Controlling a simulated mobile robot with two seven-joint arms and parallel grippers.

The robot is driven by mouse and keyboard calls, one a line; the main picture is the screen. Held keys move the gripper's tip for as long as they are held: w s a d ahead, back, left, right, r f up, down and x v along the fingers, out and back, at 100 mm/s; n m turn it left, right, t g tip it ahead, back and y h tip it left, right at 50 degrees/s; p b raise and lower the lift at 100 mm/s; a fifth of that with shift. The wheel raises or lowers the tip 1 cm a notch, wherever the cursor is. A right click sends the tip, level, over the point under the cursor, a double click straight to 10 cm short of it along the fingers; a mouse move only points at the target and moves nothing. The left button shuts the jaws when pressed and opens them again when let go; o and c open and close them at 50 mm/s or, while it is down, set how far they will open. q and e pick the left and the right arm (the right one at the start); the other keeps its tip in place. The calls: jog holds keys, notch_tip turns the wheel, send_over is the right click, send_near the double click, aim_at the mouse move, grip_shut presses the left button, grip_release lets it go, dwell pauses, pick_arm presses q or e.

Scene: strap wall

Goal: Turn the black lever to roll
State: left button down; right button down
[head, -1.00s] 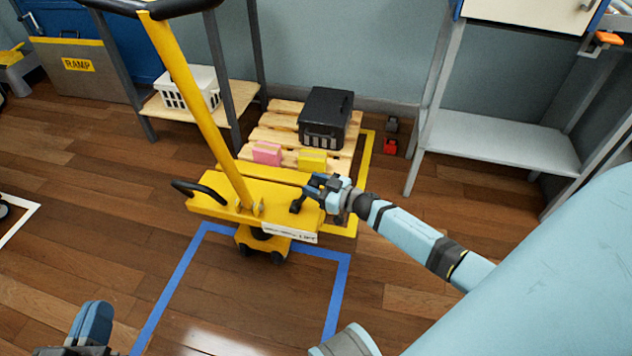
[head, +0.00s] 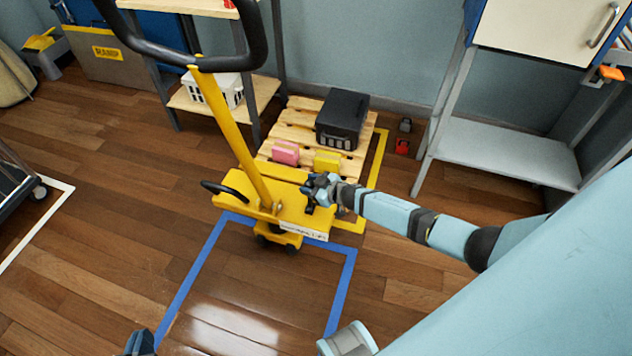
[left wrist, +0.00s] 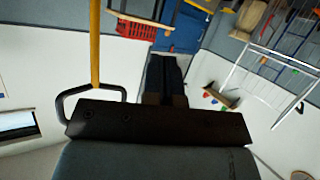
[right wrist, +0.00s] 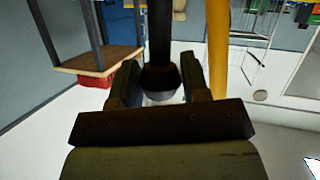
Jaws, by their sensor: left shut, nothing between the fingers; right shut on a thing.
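The yellow pallet jack (head: 285,225) stands on the floor at the pallet's near side, its yellow tiller tilted up to the left. The short black lever (head: 309,208) stands on the right part of its body. My right gripper (head: 314,192) is at the lever's upper end and hides part of it. In the right wrist view the black lever (right wrist: 160,50) runs between the two fingers, which are shut on it. My left gripper (head: 140,344) is at the bottom left edge, away from the jack, shut and empty. The lever's marked positions are too small to read.
A wooden pallet (head: 283,122) carries a black case (head: 342,118), a pink box (head: 285,152) and a yellow box (head: 327,161). Blue floor tape (head: 190,280) marks clear floor in front. A grey shelf (head: 500,145) stands right.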

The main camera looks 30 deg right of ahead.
jog(key=shift+a, duration=0.15)
jog(key=c, duration=0.6)
grip_release()
jog(key=shift+c, duration=0.2)
jog(key=shift+s+d+r, duration=0.2)
pick_arm(q)
jog(key=s+a+f+g+p, duration=0.1)
jog(key=p, duration=0.3)
jog(key=shift+a+y, duration=0.2)
jog(key=shift+y, duration=0.2)
pick_arm(e)
jog(key=v, duration=1.3)
pick_arm(q)
jog(key=shift+d, duration=0.1)
pick_arm(e)
jog(key=shift+d, duration=0.1)
